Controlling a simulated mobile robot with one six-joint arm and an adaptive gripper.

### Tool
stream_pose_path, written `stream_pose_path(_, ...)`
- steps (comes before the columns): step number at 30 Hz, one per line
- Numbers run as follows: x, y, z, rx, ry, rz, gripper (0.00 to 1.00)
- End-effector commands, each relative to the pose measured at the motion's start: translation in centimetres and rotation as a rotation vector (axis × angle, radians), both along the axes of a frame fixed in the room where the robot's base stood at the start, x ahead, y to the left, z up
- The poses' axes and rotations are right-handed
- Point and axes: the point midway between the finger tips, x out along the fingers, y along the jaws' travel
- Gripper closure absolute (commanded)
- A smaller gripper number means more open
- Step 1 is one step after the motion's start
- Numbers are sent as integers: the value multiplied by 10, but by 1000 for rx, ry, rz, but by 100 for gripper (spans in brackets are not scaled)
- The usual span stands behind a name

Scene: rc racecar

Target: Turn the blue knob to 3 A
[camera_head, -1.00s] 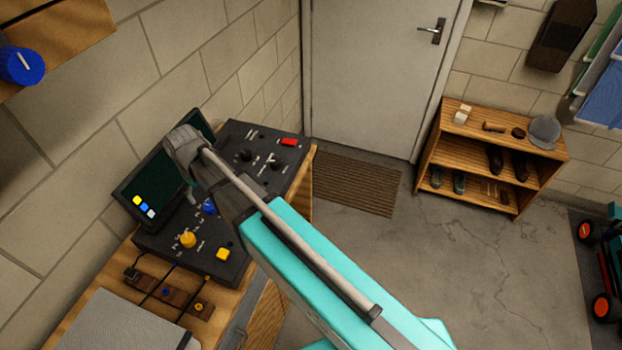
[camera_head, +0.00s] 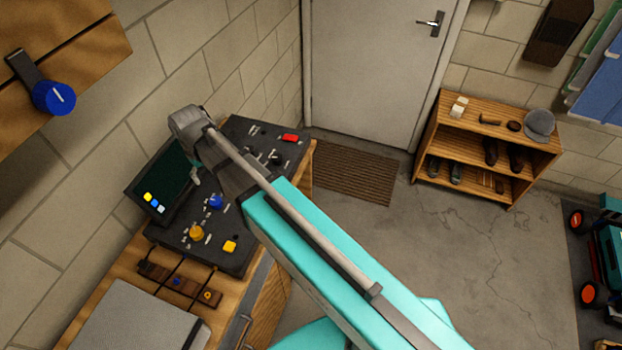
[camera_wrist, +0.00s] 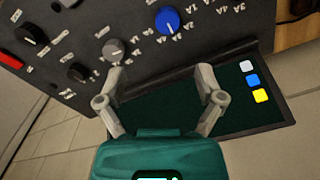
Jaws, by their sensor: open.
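In the wrist view the blue knob (camera_wrist: 168,20) is at the top, ringed by white ampere labels. I cannot read its setting surely. My gripper (camera_wrist: 160,75) is open and empty, over the dark screen (camera_wrist: 165,100) and panel edge. The blue knob lies beyond the fingertips, apart from them. In the head view my arm hides part of the panel, and a fingertip shows near the screen.
A grey knob (camera_wrist: 115,50) and black knobs (camera_wrist: 30,33) sit beside the blue knob. A yellow button (camera_head: 230,246) and red switch (camera_head: 290,138) are on the panel. Open floor (camera_head: 420,260) lies to the right.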

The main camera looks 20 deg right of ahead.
Motion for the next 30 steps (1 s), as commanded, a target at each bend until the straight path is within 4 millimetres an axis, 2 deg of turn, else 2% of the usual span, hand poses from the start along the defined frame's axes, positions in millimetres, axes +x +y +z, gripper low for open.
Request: stream_pose_path(30,-14,-139,-31,0,0,-221,13)
